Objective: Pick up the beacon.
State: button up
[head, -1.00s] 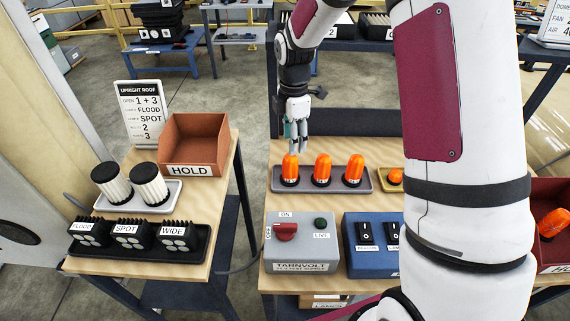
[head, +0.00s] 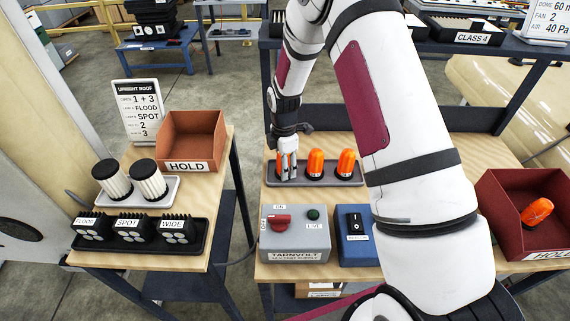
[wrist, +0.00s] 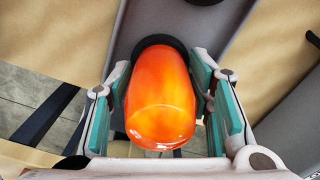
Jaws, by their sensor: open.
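An orange dome beacon with a black base (wrist: 160,95) stands at the left end of a grey tray (head: 330,184). In the wrist view it lies between the two teal-padded fingers, with a narrow gap visible on each side. My gripper (head: 287,166) is open and lowered around this beacon, hiding most of it in the head view. Two more orange beacons, a middle one (head: 315,163) and a right one (head: 346,162), stand upright in the same tray.
A grey supply box (head: 295,245) and a blue switch box (head: 356,222) stand in front of the tray. A red bin (head: 500,208) at right holds a tilted orange beacon (head: 537,211). A left bench carries a brown HOLD bin (head: 190,135), lamps and white cylinders.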

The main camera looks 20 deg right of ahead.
jog(key=shift+f, duration=0.2)
jog(key=c, duration=1)
